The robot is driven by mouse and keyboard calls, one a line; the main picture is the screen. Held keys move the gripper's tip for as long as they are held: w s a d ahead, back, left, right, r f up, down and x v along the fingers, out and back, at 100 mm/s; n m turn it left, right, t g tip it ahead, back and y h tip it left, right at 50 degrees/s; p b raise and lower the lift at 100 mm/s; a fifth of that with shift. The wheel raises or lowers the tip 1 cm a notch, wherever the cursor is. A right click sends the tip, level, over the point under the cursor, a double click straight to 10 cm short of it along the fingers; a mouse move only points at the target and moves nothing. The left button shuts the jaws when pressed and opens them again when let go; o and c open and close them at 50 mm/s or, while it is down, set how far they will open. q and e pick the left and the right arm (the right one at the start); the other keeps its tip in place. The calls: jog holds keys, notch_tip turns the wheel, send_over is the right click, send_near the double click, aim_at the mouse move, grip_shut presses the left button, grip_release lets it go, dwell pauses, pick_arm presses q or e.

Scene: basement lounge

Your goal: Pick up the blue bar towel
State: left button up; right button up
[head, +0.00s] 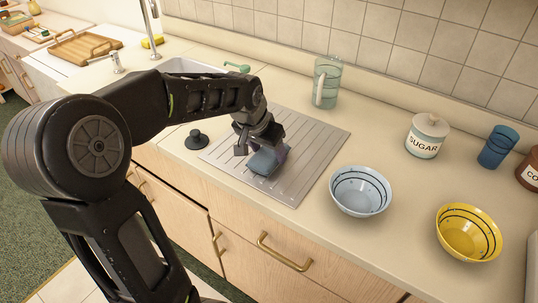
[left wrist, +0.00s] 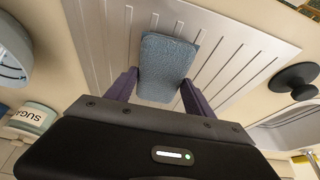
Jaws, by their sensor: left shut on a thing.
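The blue bar towel (head: 264,162) is a small folded blue-grey cloth at the ridged metal drainboard (head: 308,153) beside the sink. It also shows in the left wrist view (left wrist: 166,62), between the two purple-grey fingers. My left gripper (head: 266,150) is above the drainboard and shut on the towel in the head view. In the left wrist view the left gripper (left wrist: 156,92) has a finger at each side of the cloth's near part. I cannot tell whether the towel touches the drainboard. My right gripper is not in view.
A black sink plug (head: 197,139) lies left of the drainboard. A light blue bowl (head: 360,191) stands close on its right, with a yellow bowl (head: 468,233) beyond. A glass pitcher (head: 326,82) stands behind; a sugar jar (head: 427,136) and blue cups (head: 498,147) stand farther right.

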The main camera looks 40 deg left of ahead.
aim_at(268, 153)
pick_arm(q)
jog(key=c, duration=0.4)
jog(key=shift+c, duration=0.2)
notch_tip(268, 153, up, 10)
dwell(0.4)
jog(key=o, duration=0.8)
jog(key=c, duration=0.6)
